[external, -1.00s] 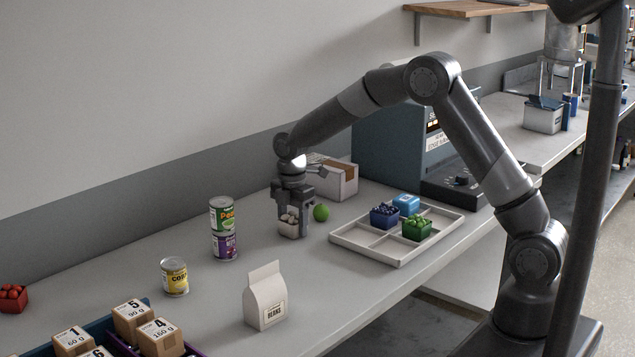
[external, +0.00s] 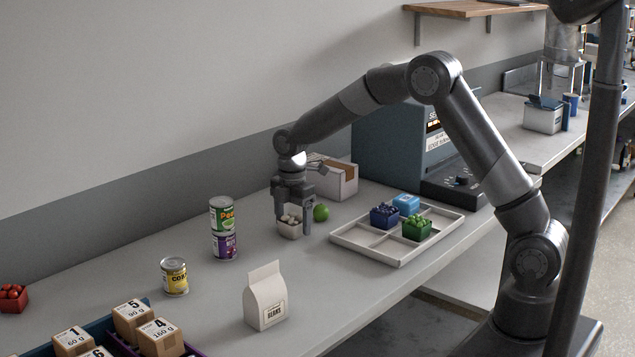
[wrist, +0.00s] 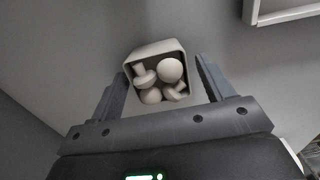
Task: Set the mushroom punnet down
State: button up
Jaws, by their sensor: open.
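The mushroom punnet (external: 289,231) is a small pale square tub on the grey counter, left of the divided tray. In the wrist view the punnet (wrist: 158,52) shows several white mushrooms inside. My gripper (external: 293,218) is open around it, with one finger on each side. In the wrist view my gripper (wrist: 162,80) has a gap between each finger and the punnet's walls. The punnet's underside is hidden, but it appears to rest on the counter.
A white divided tray (external: 350,243) holds a blueberry punnet (external: 384,216), a green punnet (external: 416,228) and a light blue box (external: 405,203). A green ball (external: 321,212) lies close behind my gripper. Stacked cans (external: 224,228) stand left; a beans carton (external: 265,296) stands in front.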

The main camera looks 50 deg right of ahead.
aim_at(293, 218)
notch_tip(293, 218, up, 10)
jog(key=s+d+r+m+t, duration=0.1)
jog(key=s+d+r+m, duration=0.25)
jog(key=s+r, duration=0.4)
jog(key=s+d+r+m+t, duration=0.25)
jog(key=s+r+m, duration=0.25)
jog(key=s, duration=0.6)
jog(key=s+d+f+m+t, duration=0.1)
jog(key=s+m, duration=0.3)
jog(key=s, duration=0.5)
jog(key=s+d+f+m+t, duration=0.1)
jog(key=s+d+m, duration=0.1)
jog(key=s+m, duration=0.3)
jog(key=s, duration=0.4)
jog(key=shift+s+d+f, duration=0.25)
jog(key=shift+d+f, duration=0.1)
